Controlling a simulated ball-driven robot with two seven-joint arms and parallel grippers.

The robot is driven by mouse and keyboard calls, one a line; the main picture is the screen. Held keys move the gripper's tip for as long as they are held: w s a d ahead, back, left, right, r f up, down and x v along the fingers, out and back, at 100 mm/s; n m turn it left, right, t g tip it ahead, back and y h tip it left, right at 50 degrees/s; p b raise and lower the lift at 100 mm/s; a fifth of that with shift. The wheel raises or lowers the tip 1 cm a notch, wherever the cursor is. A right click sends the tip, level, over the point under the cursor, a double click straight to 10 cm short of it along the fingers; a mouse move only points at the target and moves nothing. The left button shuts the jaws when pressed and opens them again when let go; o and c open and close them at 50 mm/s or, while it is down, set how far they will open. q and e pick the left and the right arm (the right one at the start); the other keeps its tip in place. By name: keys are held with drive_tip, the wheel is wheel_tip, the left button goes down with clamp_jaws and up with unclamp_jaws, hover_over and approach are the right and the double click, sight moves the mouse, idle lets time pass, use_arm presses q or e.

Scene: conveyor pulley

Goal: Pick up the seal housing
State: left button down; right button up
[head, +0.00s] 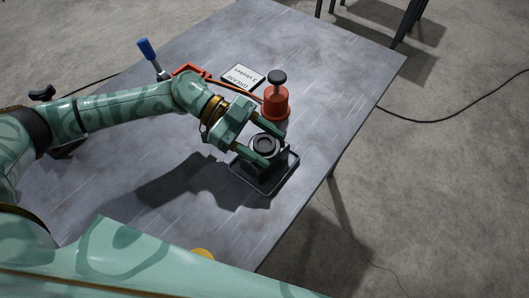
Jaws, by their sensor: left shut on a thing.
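The seal housing (264,144) appears as a dark round piece with a ring-shaped top and a hole in the middle. It is at or just above the black tray (262,187) near the table's right edge; I cannot tell if it touches what is below. My left gripper (264,143) has one finger on its far side and one on its near side, shut on it. The fingers hide part of its sides. My right gripper is out of view.
An orange pot with a black knob (275,102) stands just behind the left gripper. Behind are a grease label card (243,77), an orange tool (188,70) and a blue-handled tool (148,50). A yellow round thing (203,253) shows at the front.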

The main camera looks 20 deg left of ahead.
use_arm(q)
drive_tip(key=shift+r, duration=0.25)
